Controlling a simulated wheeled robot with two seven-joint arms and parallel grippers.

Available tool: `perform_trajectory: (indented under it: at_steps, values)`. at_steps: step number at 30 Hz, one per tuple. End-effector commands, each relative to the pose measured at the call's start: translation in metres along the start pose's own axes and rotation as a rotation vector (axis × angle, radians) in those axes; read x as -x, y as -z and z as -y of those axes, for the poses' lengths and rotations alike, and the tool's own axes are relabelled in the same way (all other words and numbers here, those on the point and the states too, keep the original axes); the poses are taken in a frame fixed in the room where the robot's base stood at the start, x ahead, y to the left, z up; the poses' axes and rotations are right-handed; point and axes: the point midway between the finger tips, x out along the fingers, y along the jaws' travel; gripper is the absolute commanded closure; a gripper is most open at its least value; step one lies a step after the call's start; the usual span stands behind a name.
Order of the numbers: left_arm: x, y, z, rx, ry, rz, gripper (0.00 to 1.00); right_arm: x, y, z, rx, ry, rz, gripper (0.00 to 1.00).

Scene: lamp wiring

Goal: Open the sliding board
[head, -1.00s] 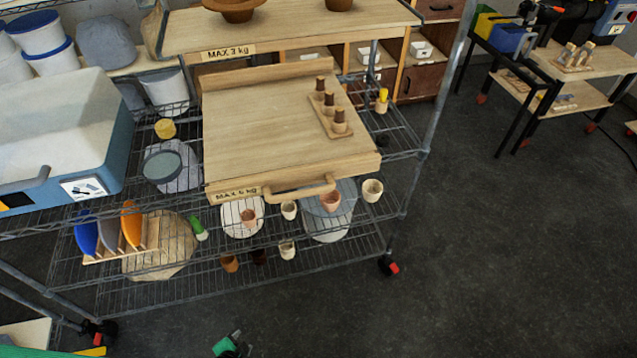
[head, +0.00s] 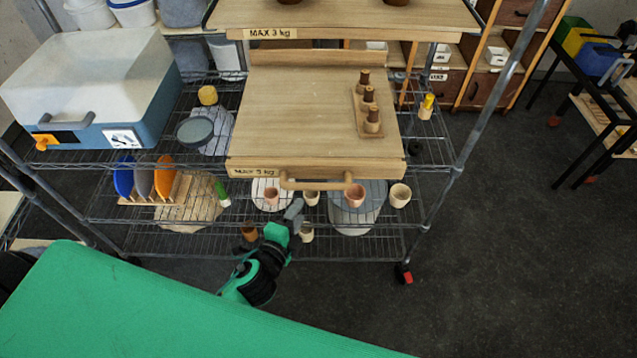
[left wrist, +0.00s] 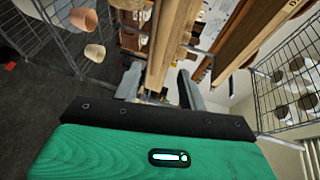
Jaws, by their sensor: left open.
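The sliding board (head: 300,115) is a pale wooden shelf board on the wire rack, with a low back wall and a bar handle (head: 323,184) along its front edge. My left gripper (head: 294,214) is open, just in front of and below the left part of the handle. In the left wrist view, the left gripper's (left wrist: 160,88) two fingers stand apart, with a long wooden edge running between and beyond them. I cannot tell whether they touch the handle. My right gripper is not in view.
A wooden holder (head: 378,130) with dark-topped pegs stands on the board's right side. Small pots, such as a cream one (head: 400,195), stand on the rack shelf below. A blue-white box (head: 95,85) sits at left.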

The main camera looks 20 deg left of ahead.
Motion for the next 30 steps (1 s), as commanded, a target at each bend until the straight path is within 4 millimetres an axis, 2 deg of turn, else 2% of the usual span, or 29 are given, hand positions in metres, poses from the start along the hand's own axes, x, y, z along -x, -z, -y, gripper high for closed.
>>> perform_trajectory:
  at_steps: [12, 18, 24, 30]
  values:
    - [-0.073, 0.000, 0.003, 0.002, 0.001, 0.001, 0.59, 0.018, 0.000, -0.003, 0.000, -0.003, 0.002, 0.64]
    - [-0.102, 0.000, 0.002, 0.002, 0.001, 0.000, 0.59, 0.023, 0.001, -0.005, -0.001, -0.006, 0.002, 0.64]
    - [-0.115, 0.000, 0.000, 0.002, 0.000, 0.001, 0.59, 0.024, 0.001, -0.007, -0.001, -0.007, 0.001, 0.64]
    - [-0.117, 0.000, 0.000, 0.003, 0.000, 0.001, 0.59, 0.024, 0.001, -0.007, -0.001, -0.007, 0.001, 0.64]
